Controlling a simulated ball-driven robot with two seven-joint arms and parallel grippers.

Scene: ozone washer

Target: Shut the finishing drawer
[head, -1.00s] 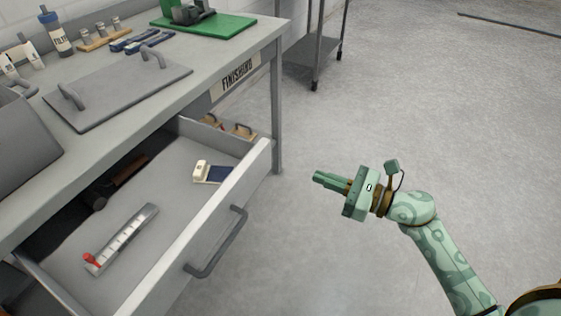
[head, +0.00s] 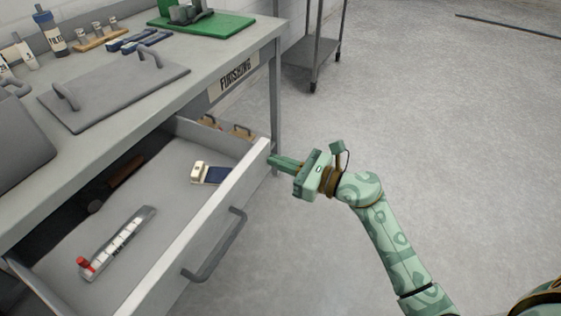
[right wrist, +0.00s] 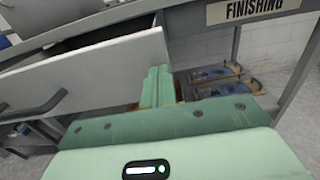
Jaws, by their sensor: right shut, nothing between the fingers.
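The finishing drawer (head: 215,225) is pulled well out from under the grey bench in the head view. Its front has a dark grey bar handle (head: 215,250). My right gripper (head: 274,160) is shut and empty, its fingertips close to the far right end of the drawer front; I cannot tell whether they touch it. In the right wrist view the shut fingers (right wrist: 157,88) point toward the right end of the drawer front (right wrist: 95,80), and the handle (right wrist: 35,108) is to the left. A FINISHING label (head: 236,77) is on the bench edge. My left gripper is not in view.
In the drawer lie a grey strip with a red end (head: 117,243) and a blue and cream item (head: 208,173). On the bench are a grey lidded plate (head: 115,90) and a green base (head: 205,24). A metal cart (head: 318,40) stands behind. The right floor is clear.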

